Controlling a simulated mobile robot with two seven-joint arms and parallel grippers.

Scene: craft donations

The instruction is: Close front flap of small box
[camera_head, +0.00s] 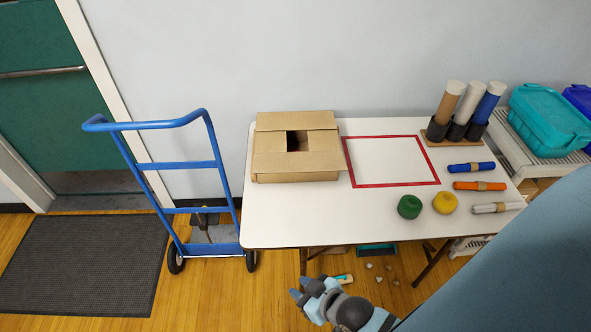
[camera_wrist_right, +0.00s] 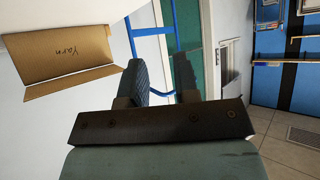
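The small cardboard box (camera_head: 263,176) stands on the left part of the white table. Flap panels lie around a small dark square opening (camera_head: 298,141) in its top. A wide panel (camera_head: 297,162) lies in front of the opening; I cannot tell how flat it is. My right gripper (camera_head: 304,288) is open and empty, in front of the table's front edge and apart from the box. It also shows in the right wrist view (camera_wrist_right: 163,88). My left gripper is out of view.
A blue hand truck (camera_head: 190,165) stands left of the table (camera_head: 300,220). A red-outlined rectangle (camera_head: 392,185) lies right of the box. Green (camera_head: 409,206) and yellow (camera_head: 445,203) round items, rolled bundles and upright tubes (camera_head: 468,103) occupy the table's right side.

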